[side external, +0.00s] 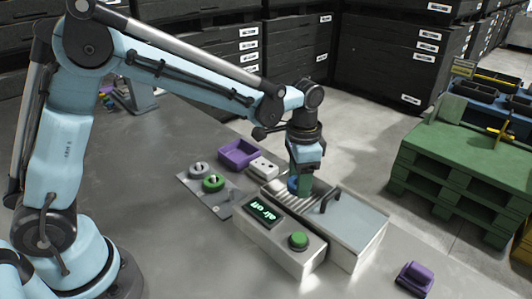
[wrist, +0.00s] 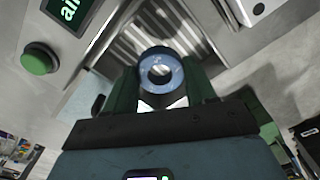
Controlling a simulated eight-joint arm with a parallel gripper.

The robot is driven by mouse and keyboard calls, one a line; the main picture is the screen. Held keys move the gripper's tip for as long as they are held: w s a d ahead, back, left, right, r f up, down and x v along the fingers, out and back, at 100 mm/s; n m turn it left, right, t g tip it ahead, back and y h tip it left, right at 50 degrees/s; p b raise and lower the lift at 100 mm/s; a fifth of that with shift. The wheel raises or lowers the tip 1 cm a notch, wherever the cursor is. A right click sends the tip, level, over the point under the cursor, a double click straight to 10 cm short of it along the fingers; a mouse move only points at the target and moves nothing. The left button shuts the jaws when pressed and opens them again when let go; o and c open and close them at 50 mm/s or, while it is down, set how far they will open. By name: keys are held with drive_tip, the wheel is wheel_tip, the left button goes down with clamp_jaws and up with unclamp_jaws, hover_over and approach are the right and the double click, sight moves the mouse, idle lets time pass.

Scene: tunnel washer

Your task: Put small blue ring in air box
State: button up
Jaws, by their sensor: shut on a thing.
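My gripper (side external: 303,186) points down over the open ribbed part of the air box (side external: 362,228). The small blue ring (side external: 292,185) shows at my fingertips. In the wrist view, my gripper (wrist: 162,88) has green fingers shut on the blue ring (wrist: 160,57), which faces the camera with its hole visible. The ribbed metal floor of the air box (wrist: 140,38) lies beyond the ring. I cannot tell whether the ring touches the box. The display (side external: 265,211) on the box reads "air off", with a green button (side external: 298,240) beside it.
A plate with a grey ring (side external: 199,169) and a green ring (side external: 213,182) lies left of the box. A purple tray (side external: 238,154) and a white block (side external: 263,167) stand behind. A dark handle (side external: 330,199) rises beside my gripper. A purple object (side external: 414,278) sits front right.

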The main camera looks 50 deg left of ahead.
sight(297, 203)
drive_tip(key=shift+f, duration=0.7)
drive_tip(key=shift+f, duration=0.35)
drive_tip(key=shift+f, duration=0.65)
drive_tip(key=shift+f, duration=0.3)
drive_tip(key=shift+f, duration=0.2)
idle(0.6)
drive_tip(key=o, duration=1.1)
drive_tip(key=shift+o, duration=0.4)
